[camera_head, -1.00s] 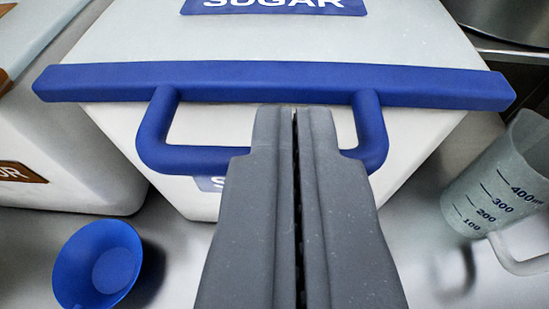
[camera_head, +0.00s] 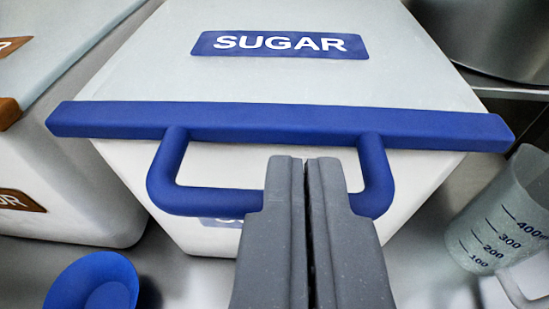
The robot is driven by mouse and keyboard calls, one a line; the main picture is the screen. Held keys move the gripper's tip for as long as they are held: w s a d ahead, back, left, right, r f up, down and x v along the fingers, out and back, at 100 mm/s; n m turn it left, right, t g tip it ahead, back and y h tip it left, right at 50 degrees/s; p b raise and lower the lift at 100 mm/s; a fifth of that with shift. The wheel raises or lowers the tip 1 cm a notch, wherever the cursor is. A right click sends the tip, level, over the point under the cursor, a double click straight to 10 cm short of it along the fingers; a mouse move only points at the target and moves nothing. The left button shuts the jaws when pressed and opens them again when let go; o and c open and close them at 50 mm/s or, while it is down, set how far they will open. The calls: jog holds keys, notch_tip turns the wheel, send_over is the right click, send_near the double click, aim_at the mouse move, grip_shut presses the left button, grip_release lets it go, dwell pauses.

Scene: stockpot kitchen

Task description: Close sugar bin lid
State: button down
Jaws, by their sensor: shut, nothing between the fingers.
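The sugar bin (camera_head: 400,180) is a white box with a flat lid (camera_head: 270,85) on top, labelled SUGAR. A blue bar (camera_head: 280,120) runs along the lid's front edge, with a blue loop handle (camera_head: 210,202) below it. The lid looks down on the bin, with no gap visible under the bar. My gripper (camera_head: 305,165) is shut and empty in front of the handle's right half. It covers part of the handle and the bin's front label; I cannot tell whether it touches the handle.
A second bin with brown trim (camera_head: 60,185) stands close on the left. A blue bowl (camera_head: 95,285) is at the lower left. A clear measuring jug (camera_head: 505,225) stands at the right, with a metal pot (camera_head: 490,40) behind it.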

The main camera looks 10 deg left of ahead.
jog(key=s+d+f+p, duration=0.1)
jog(key=s+p, duration=0.1)
jog(key=s, duration=0.7)
jog(key=shift+s+f+p, duration=0.15)
jog(key=shift+p, duration=0.25)
notch_tip(320, 180, up, 14)
jog(key=r+g+h+p, duration=0.1)
jog(key=p, duration=0.3)
jog(key=s+a+r+p, duration=0.1)
jog(key=s+a+r, duration=0.2)
jog(key=r, duration=0.6)
jog(key=s+a+r+m+p, duration=0.1)
jog(key=s+a+r+p, duration=0.1)
jog(key=r, duration=0.7)
jog(key=s+a+r+t+p, duration=0.1)
jog(key=s+a+r, duration=0.4)
jog(key=r, duration=0.5)
jog(key=shift+a+h+p, duration=0.3)
jog(key=shift+a+p, duration=0.05)
jog(key=shift+a, duration=0.4)
jog(key=shift+s, duration=0.2)
